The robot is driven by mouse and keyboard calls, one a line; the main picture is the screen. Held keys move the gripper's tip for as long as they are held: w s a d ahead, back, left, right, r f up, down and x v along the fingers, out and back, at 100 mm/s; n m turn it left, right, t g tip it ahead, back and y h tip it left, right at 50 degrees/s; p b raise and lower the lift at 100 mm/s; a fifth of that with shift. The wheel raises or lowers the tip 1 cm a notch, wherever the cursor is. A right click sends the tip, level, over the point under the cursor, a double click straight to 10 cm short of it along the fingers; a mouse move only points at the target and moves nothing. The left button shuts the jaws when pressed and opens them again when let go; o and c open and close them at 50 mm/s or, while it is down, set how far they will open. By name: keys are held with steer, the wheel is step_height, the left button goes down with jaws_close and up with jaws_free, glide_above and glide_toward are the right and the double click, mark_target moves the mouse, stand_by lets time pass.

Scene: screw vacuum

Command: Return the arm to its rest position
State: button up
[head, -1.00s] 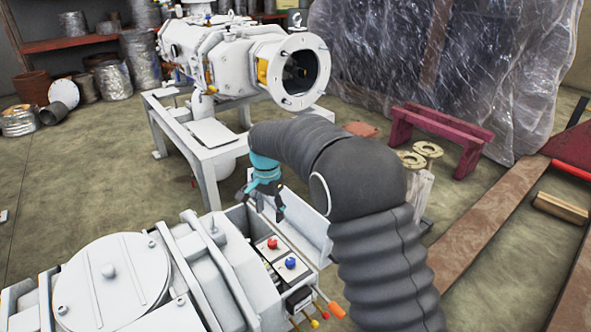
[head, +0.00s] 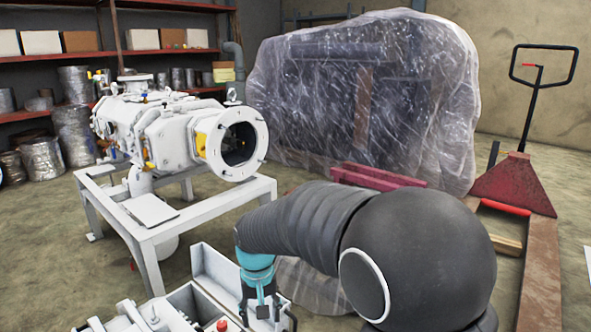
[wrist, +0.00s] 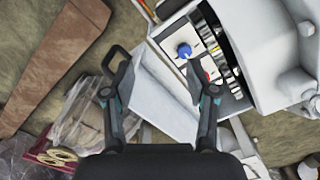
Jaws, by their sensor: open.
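My arm (head: 420,250) is covered in a dark grey ribbed sleeve and fills the lower right of the head view. Its wrist has a teal band and points down. My gripper (head: 266,312) hangs below the wrist in front of an open white box lid (head: 215,270), low in the head view. In the wrist view my gripper (wrist: 155,68) is open, its two fingers wide apart with nothing held. Beyond the fingers are the white lid (wrist: 160,98) and a control box with a blue knob (wrist: 184,51) and a red knob.
A white screw vacuum pump (head: 165,135) stands on a white frame (head: 210,208) at left. A plastic-wrapped machine (head: 340,90) stands behind. A red pallet jack (head: 512,185) is at right. Shelves (head: 120,55) line the back wall. The near white machine is mostly cut off below.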

steer(key=s+d+r+m+t, duration=0.1)
steer(key=s+d+r+t, duration=0.1)
steer(key=s+d+r, duration=0.2)
steer(key=s+d+r+m+t, duration=0.1)
steer(key=s+d+r, duration=0.3)
steer(key=s+d, duration=0.5)
steer(key=s+d+r+t, duration=0.2)
steer(key=s+d+r, duration=0.2)
steer(key=s+d, duration=0.3)
steer(key=d, duration=0.3)
steer(key=shift+d+m+t, duration=0.25)
steer(key=shift+m+t, duration=0.05)
steer(key=shift+m, duration=0.1)
steer(key=shift+s, duration=0.1)
